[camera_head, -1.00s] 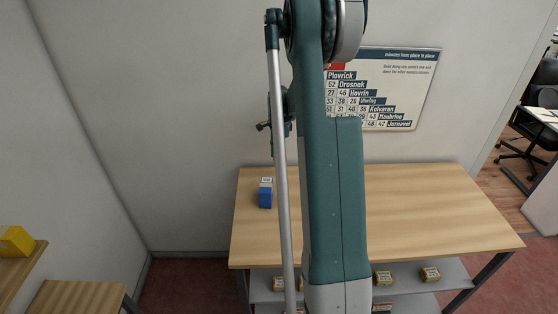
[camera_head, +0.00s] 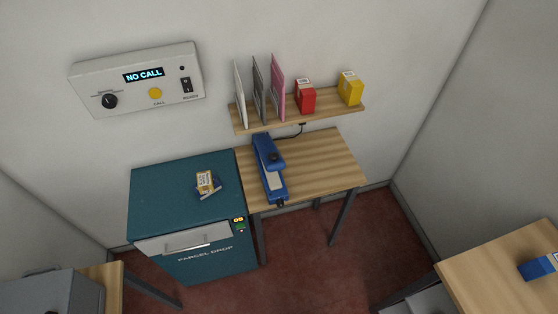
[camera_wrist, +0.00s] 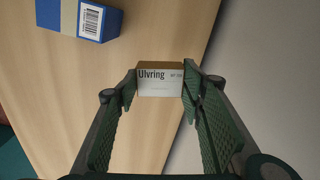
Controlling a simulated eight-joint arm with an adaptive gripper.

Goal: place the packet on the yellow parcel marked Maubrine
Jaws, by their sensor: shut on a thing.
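My gripper (camera_wrist: 161,80) shows only in the wrist view. It is shut on a small brown packet (camera_wrist: 160,92) with a white label reading "Ulvring", one finger on each side, over a wooden counter; the gap beneath is hard to judge. In the head view a yellow parcel (camera_head: 350,89) stands upright at the right end of the wall shelf. Its pale label is too small to read, so I cannot tell whether it says Maubrine. My arm and the held packet are outside the head view.
A red parcel (camera_head: 305,97) and several upright folders share the shelf (camera_head: 327,111). Below are a blue stapler-like device (camera_head: 268,165) and a teal parcel-drop cabinet (camera_head: 165,205) with a small item on top. A blue parcel (camera_wrist: 72,18) lies on the counter (camera_wrist: 60,95), left of my gripper.

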